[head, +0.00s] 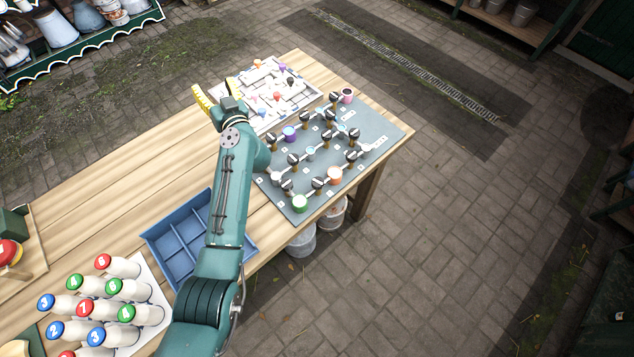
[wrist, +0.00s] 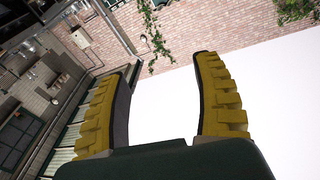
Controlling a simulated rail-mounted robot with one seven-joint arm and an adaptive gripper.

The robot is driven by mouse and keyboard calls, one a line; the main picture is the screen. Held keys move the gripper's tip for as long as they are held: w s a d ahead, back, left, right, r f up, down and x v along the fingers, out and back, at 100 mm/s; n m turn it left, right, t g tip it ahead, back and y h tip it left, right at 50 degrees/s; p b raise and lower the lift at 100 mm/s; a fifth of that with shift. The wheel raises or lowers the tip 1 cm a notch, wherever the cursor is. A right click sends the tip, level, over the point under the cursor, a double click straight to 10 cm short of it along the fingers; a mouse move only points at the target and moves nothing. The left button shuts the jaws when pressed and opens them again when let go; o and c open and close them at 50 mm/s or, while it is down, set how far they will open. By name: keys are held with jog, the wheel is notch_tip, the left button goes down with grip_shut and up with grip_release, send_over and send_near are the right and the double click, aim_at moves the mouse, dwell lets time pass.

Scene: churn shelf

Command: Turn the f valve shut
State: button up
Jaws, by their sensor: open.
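A grey valve board (head: 345,167) lies on the wooden table in the head view. It carries several black-and-white valve handles, such as one (head: 294,159) near its left side, and coloured cups, among them a green one (head: 300,203), an orange one (head: 335,174) and a purple one (head: 290,133). Its small white letter tags are too small to read, so I cannot tell which valve is f. My gripper (head: 214,86) is open and empty, raised above the table to the left of the board. In the wrist view its yellow fingers (wrist: 168,62) are wide apart, with no valve between them.
A white tray (head: 273,95) with a maze of channels and coloured pegs lies beyond the board. A blue divided crate (head: 180,240) sits near my arm. The table's left middle (head: 110,185) is bare.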

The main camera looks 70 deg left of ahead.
jog(key=w+d+f+n+h+b, duration=0.1)
jog(key=w+d+f+h, duration=0.15)
jog(key=d, duration=0.45)
jog(key=w+d+f+n+h+b, duration=0.1)
jog(key=w+d+f, duration=0.25)
jog(key=d, duration=0.25)
jog(key=w+d+f+n+h+b, duration=0.1)
jog(key=w+d+f+n, duration=0.1)
jog(key=d+f, duration=0.35)
jog(key=m+t+h+b, duration=0.1)
jog(key=m+t+b, duration=0.2)
jog(key=m+t, duration=0.2)
send_near(318, 182)
jog(key=x, duration=1)
jog(key=shift+a+b, duration=0.1)
jog(key=shift+b, duration=0.25)
jog(key=shift+c, duration=0.3)
jog(key=c, duration=1.1)
